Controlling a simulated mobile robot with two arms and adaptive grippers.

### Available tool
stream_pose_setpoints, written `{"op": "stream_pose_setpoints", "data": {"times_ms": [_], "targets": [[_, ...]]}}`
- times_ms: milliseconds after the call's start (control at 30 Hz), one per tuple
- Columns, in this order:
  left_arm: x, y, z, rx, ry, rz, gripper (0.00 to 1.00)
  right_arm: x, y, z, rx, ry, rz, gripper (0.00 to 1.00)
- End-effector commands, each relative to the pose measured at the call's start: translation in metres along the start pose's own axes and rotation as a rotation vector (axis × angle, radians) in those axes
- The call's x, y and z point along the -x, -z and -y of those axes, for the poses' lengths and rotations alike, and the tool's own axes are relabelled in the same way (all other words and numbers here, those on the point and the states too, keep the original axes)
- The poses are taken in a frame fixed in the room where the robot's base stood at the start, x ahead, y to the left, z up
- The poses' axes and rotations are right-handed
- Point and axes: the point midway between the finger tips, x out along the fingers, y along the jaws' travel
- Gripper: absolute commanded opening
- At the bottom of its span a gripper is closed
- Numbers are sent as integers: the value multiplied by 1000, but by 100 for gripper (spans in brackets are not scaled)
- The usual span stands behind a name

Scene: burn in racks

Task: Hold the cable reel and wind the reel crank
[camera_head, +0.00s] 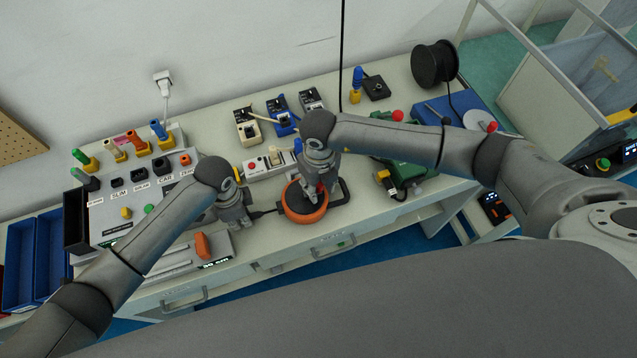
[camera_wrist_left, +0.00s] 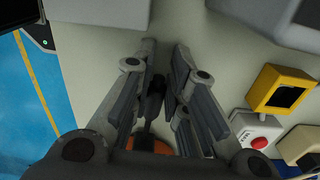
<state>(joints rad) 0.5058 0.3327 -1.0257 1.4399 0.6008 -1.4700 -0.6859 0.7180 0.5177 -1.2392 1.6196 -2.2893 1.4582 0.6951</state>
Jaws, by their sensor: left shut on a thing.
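The cable reel is an orange drum (camera_head: 303,213) with a dark frame (camera_head: 341,192), near the front edge of the bench. My left gripper (camera_head: 246,216) is at its left side, shut on a thin black part of the reel. In the left wrist view the left gripper (camera_wrist_left: 160,85) has this black part (camera_wrist_left: 153,100) between its fingers, with an orange patch (camera_wrist_left: 150,146) below. My right gripper (camera_head: 317,184) points down over the top of the drum. It hides most of the crank; a small red bit shows beside the fingers. Whether its fingers are closed is hidden.
A grey panel (camera_head: 112,232) with several coloured connectors stands to the left. Small switch boxes (camera_head: 281,119) are behind the reel. A green device (camera_head: 408,172) is to the right. A black spool (camera_head: 434,64) and blue base (camera_head: 450,109) stand at the far right.

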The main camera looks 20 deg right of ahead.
Motion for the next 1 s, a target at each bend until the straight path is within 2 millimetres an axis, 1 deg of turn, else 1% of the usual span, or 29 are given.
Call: {"op": "stream_pose_setpoints", "data": {"times_ms": [33,200,233,367,467,800,900,1000], "targets": [[1,1,0,0,1,-2,0,0,0,0,0,0,0,23],[1,1,0,0,1,-3,0,0,0,0,0,0,0,1],[1,1,0,0,1,-3,0,0,0,0,0,0,0,0],[1,1,0,0,1,-3,0,0,0,0,-6,0,1,0],[1,1,0,-1,1,-2,0,0,2,-1,-43,-1,0,0],[0,0,0,1,0,0,0,0,11,-5,-345,0,0,0],[0,-1,0,2,0,2,0,0,13,-5,-411,1,-2,0],[0,-2,1,3,0,3,0,0,13,-4,-411,4,-1,0]]}}
